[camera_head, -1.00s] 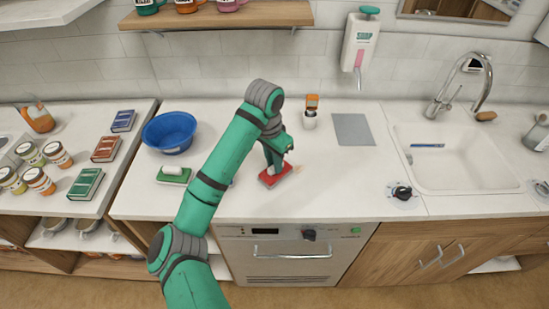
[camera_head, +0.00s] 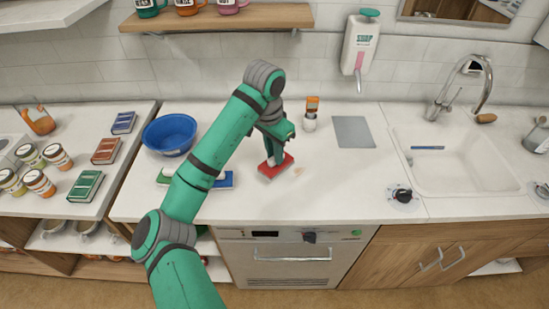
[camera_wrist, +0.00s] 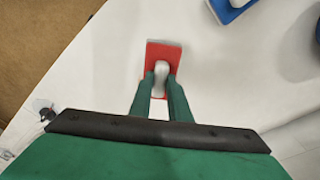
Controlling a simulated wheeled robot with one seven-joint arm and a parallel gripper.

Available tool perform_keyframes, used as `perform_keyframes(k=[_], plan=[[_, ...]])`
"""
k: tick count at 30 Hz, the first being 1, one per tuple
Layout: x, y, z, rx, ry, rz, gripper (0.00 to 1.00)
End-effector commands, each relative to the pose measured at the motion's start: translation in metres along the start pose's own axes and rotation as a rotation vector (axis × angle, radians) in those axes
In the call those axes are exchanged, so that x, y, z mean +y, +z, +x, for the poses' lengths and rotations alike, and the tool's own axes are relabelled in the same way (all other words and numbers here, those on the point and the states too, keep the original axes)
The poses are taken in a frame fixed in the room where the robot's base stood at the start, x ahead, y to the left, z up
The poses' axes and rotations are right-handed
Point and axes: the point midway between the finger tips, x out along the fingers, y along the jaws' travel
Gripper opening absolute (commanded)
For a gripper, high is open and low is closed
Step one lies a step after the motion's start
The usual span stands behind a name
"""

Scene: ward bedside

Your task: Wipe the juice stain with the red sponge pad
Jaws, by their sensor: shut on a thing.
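The red sponge pad (camera_head: 268,172) is at the middle of the white counter, and it also shows in the wrist view (camera_wrist: 156,50). It has a pale handle (camera_wrist: 161,72). My gripper (camera_head: 274,161) points down, with its two green fingers (camera_wrist: 160,88) shut on that handle. The pad is at or just above the counter; I cannot tell whether it touches. A faint orange-tan stain (camera_head: 299,170), seemingly the juice, lies just right of the pad in the head view. I cannot make out the stain in the wrist view.
A blue pad (camera_head: 224,180) and a partly hidden green pad (camera_head: 164,178) lie left of my gripper, near a blue bowl (camera_head: 168,134). The counter's front right is clear up to the knob (camera_head: 402,196).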

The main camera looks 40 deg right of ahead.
Motion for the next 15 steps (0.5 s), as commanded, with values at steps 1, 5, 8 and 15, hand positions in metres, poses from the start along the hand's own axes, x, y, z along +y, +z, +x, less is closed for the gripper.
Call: perform_keyframes(k=[1,5,8,15], plan=[[-0.0003,-0.0004,-0.0037,0.000,-0.002,0.000,0.00],[-0.0006,0.0001,-0.0081,0.000,0.000,-0.002,0.00],[-0.0007,0.0003,-0.0084,0.000,0.000,-0.002,0.00],[-0.0007,0.0000,-0.0093,0.000,0.000,-0.002,0.00]])
